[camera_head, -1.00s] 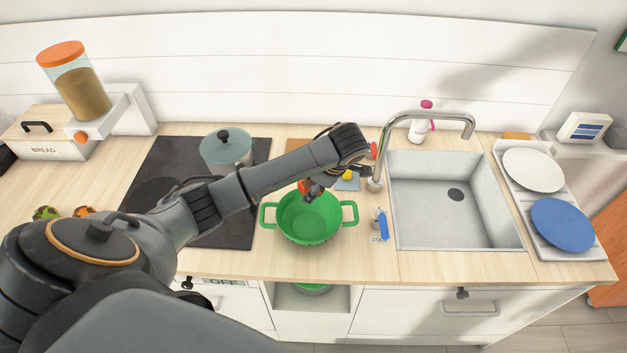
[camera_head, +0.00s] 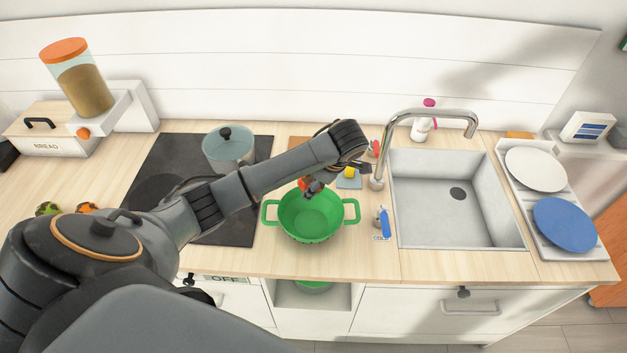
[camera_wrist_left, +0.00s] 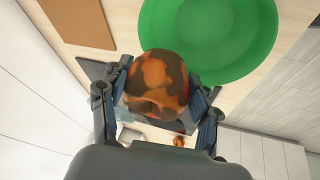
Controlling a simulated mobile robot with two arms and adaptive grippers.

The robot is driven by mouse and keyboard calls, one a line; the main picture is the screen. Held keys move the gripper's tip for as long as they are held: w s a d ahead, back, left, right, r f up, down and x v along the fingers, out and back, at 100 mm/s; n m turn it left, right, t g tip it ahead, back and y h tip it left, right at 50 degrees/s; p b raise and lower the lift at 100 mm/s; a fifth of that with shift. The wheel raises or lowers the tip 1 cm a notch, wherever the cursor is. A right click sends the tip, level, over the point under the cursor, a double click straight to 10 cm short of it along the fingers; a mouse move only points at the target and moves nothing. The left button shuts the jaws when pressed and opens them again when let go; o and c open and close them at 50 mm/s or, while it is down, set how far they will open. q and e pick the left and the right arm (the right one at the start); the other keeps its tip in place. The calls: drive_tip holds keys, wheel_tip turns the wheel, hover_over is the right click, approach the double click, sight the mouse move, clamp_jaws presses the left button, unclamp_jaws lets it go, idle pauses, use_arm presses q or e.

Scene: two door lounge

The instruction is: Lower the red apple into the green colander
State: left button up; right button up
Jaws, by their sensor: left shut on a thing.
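The green colander (camera_head: 311,228) stands upright on the wooden counter between the black hob and the sink, its handles to left and right. My left gripper (camera_head: 308,188) is over the colander's far rim. It is shut on the red apple, which shows only as a small red patch (camera_head: 303,184) in the head view. In the left wrist view the apple (camera_wrist_left: 157,82) looks mottled red, orange and dark between the two fingers, overlapping the edge of the green colander (camera_wrist_left: 215,35). Whether it touches the rim cannot be told. My right gripper is not in view.
A lidded pot (camera_head: 228,147) stands on the hob (camera_head: 160,165) at left. A tall faucet (camera_head: 380,150) rises by the sink (camera_head: 455,225) at right. A small blue bottle (camera_head: 384,222) stands close to the colander's right handle. The counter in front of the colander is clear.

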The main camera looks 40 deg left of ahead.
use_arm(q)
drive_tip(key=shift+f+b, duration=1.15)
drive_tip(key=shift+f, duration=1.7)
drive_tip(key=shift+f, duration=0.3)
drive_tip(key=o, duration=1.4)
drive_tip(key=shift+c, duration=0.2)
drive_tip(key=shift+r, duration=0.15)
